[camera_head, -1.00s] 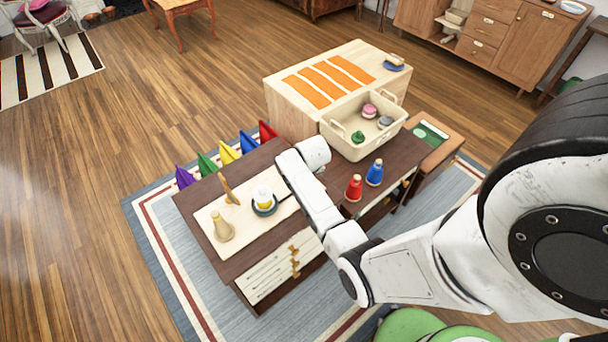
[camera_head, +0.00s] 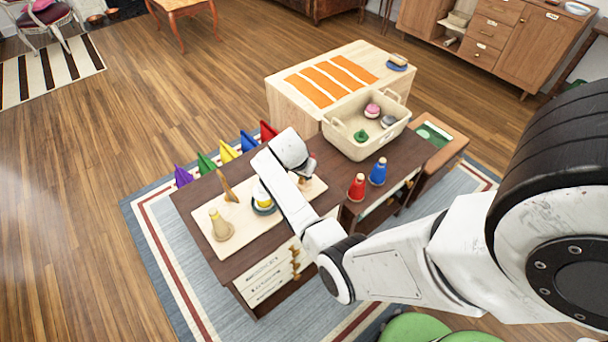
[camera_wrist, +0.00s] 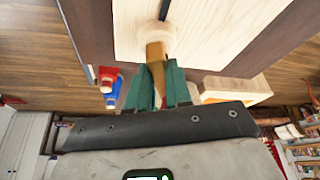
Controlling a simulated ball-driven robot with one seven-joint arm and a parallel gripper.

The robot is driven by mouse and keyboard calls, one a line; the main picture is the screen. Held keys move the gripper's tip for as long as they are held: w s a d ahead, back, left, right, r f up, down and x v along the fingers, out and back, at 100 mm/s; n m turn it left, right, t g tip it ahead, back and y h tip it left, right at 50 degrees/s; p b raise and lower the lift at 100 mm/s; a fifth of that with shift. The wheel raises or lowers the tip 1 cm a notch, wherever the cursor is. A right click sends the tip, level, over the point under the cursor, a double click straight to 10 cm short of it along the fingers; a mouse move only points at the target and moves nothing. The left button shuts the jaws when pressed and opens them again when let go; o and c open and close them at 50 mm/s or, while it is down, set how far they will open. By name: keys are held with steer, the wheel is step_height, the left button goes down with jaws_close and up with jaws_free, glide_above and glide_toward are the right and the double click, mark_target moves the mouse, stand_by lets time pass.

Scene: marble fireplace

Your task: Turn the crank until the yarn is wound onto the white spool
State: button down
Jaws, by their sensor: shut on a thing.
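The pale winder board (camera_head: 236,232) lies on the dark table. The white spool (camera_head: 262,191) stands on its middle with a band of yellow yarn around it and a dark round base below. A tan yarn cone (camera_head: 221,229) stands at the board's left, with a thin wooden upright (camera_head: 227,187) behind. In the wrist view my gripper (camera_wrist: 157,78) has its green fingers closed around the brown wooden crank handle (camera_wrist: 155,50). My gripper (camera_head: 304,183) is at the board's right end in the head view, partly hidden by my arm. The rest of the crank is hidden there.
Red (camera_head: 356,187) and blue (camera_head: 377,172) cones stand right of my arm. A cream basket (camera_head: 350,150) holds several small yarn items at the back right.

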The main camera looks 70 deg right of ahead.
steer(key=shift+s+a+f+m, duration=0.1)
steer(key=shift+f+m, duration=0.1)
steer(key=shift+m, duration=0.2)
steer(key=c, duration=1)
jaws_free()
steer(key=shift+c, duration=0.2)
steer(key=shift+r, duration=0.1)
steer(key=v, duration=1)
steer(key=shift+w+r+b, duration=0.25)
steer(key=shift+r+b, duration=0.1)
steer(key=shift+b, duration=0.05)
steer(key=s+a+f+n+y, duration=0.1)
steer(key=s+a+n, duration=0.3)
steer(key=a, duration=0.5)
steer(key=s+a+f+n+t+y, duration=0.1)
steer(key=s+a+n, duration=0.3)
steer(key=a+n, duration=0.5)
steer(key=s+a+f+n+y, duration=0.1)
steer(key=s+a+n+y, duration=0.1)
steer(key=s+a+n, duration=0.3)
steer(key=a+n, duration=0.1)
steer(key=a, duration=0.3)
steer(key=shift+f+n+t+b, duration=0.25)
steer(key=shift+n+t+b, duration=0.05)
steer(key=shift+n, duration=0.1)
